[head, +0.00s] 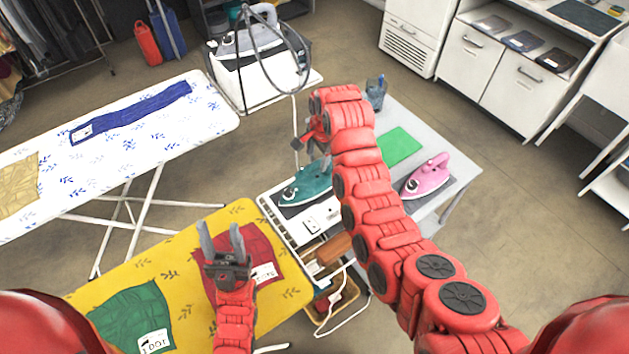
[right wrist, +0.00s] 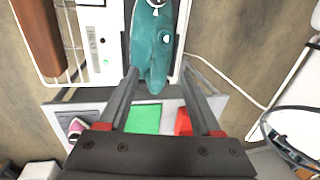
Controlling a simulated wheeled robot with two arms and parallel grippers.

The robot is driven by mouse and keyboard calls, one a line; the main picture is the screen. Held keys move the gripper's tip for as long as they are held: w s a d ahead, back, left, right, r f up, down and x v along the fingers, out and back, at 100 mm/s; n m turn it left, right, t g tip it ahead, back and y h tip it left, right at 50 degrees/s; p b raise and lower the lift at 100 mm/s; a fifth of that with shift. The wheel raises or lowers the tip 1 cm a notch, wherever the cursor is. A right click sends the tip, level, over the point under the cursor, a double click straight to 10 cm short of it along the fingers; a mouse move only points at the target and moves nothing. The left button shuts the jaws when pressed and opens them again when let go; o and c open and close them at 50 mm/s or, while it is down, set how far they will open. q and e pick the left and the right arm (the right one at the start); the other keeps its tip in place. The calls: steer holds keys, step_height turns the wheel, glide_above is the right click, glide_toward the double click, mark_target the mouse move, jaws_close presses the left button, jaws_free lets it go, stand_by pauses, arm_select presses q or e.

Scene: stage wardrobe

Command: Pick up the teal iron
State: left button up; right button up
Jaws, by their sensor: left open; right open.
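The teal iron (head: 308,184) rests on a dark pad on the white station beside the yellow ironing board. It also shows in the right wrist view (right wrist: 153,45), between and beyond the fingertips. My right gripper (head: 306,143) is open and empty above the iron's far side; my own arm partly hides that area in the head view. In the right wrist view the right gripper's fingers (right wrist: 160,70) stand on either side of the iron, and I cannot tell whether they touch it. My left gripper (head: 221,232) is open and empty above the red cloth on the yellow board.
A pink iron (head: 427,176) and a green cloth (head: 400,146) are on the grey table (head: 447,199) to the right. A grey iron (head: 246,40) stands on a white steam unit behind. A white ironing board (head: 150,150) is at left.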

mark_target(318, 162)
steer(key=shift+d+f+p, duration=0.1)
steer(key=shift+f+p, duration=0.1)
steer(key=shift+p, duration=0.2)
steer(key=f+p, duration=0.1)
steer(key=w+f, duration=0.1)
steer(key=f, duration=0.1)
steer(key=shift+p, duration=0.35)
steer(key=shift+f, duration=0.8)
jaws_close()
